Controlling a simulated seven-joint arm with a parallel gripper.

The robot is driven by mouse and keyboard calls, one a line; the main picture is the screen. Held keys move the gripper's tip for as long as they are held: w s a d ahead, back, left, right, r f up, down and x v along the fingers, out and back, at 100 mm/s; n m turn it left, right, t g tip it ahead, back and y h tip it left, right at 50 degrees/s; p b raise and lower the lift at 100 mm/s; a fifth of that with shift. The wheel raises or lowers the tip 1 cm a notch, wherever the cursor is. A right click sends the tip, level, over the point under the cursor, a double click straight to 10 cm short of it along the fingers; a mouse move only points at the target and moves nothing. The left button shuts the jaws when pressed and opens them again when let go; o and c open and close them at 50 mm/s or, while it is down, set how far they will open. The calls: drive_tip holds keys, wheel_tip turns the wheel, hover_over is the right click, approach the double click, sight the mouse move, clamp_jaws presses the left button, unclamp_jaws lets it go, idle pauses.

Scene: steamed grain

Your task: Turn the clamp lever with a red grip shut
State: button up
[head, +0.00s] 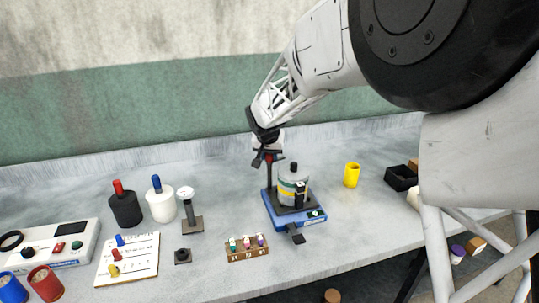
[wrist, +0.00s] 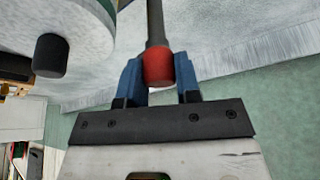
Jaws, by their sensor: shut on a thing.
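The clamp lever (head: 269,177) is a dark rod standing roughly upright at the back left of a blue-based device (head: 283,223). Its red grip (wrist: 158,68) shows between my fingers in the wrist view, with the dark rod running away from it. My gripper (head: 266,158) is shut on the red grip, one blue finger on each side; in the head view it hides most of the grip. A grey lidded pot (head: 293,172) with a yellow band and a black knob stands on the device, just right of the lever. It shows partly at upper left in the wrist view (wrist: 75,20).
A yellow cup (head: 351,175) and a black open box (head: 400,178) stand to the right. A small wooden block with coloured pegs (head: 247,249) lies front left of the device. A gauge on a stand (head: 189,208) and two bottles, black (head: 125,208) and white (head: 161,205), stand left.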

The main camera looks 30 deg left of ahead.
drive_tip(key=shift+m+h, duration=0.6)
drive_tip(key=shift+m, duration=0.9)
drive_tip(key=shift+m+h, duration=0.6)
drive_tip(key=shift+m, duration=0.9)
drive_tip(key=o, duration=0.9)
drive_tip(key=shift+r, duration=0.1)
drive_tip(key=shift+v, duration=3.8)
